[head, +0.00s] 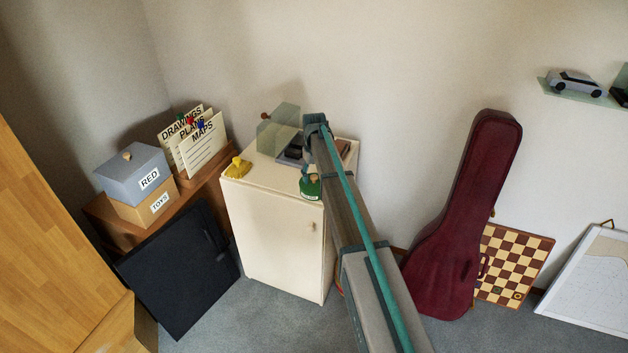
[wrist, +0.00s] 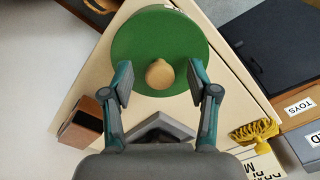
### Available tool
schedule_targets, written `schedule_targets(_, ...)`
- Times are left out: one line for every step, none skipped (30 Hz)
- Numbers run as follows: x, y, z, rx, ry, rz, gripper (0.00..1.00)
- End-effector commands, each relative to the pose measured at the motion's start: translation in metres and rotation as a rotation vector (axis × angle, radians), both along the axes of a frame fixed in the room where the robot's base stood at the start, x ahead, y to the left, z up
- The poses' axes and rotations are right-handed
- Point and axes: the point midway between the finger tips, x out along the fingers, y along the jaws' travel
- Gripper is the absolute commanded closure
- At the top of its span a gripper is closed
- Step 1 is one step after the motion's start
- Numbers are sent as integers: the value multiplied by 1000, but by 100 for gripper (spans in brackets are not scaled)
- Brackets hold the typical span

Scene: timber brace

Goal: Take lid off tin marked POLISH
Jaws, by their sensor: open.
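The green tin (head: 311,189) stands at the front right corner of the cream cabinet's top. It has a pale label whose lettering is too small to read. In the wrist view its round green lid (wrist: 140,38) fills the upper middle, with a light wooden knob (wrist: 159,75) at its centre. My gripper (wrist: 161,80) is open over the lid, one finger on each side of the knob, with a gap on both sides. I cannot tell how high the fingertips are above the lid.
The cream cabinet (head: 273,235) also bears a yellow brush (head: 237,168) at its left edge and a clear greenish cover (head: 279,127) at the back. Left is a shelf with a box marked RED (head: 130,178). A dark red instrument case (head: 463,220) leans right of my arm.

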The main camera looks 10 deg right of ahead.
Motion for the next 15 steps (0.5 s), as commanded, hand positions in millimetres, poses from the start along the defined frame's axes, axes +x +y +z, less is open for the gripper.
schedule_targets(0,0,-5,0,2,0,41)
schedule_targets(0,0,-7,0,2,0,41)
schedule_targets(0,0,-9,0,1,0,41)
schedule_targets(0,0,-10,0,1,0,41)
schedule_targets(0,0,-11,0,0,0,41)
schedule_targets(0,0,-11,0,0,0,41)
schedule_targets(0,0,-11,0,0,0,41)
schedule_targets(0,0,-11,0,0,0,41)
schedule_targets(0,0,-11,0,0,0,41)
schedule_targets(0,0,-11,0,0,0,41)
schedule_targets(0,0,-11,0,0,0,46)
schedule_targets(0,0,-11,0,0,0,52)
schedule_targets(0,0,-11,0,0,0,57)
schedule_targets(0,0,-11,0,0,0,62)
schedule_targets(0,0,-11,0,0,0,69)
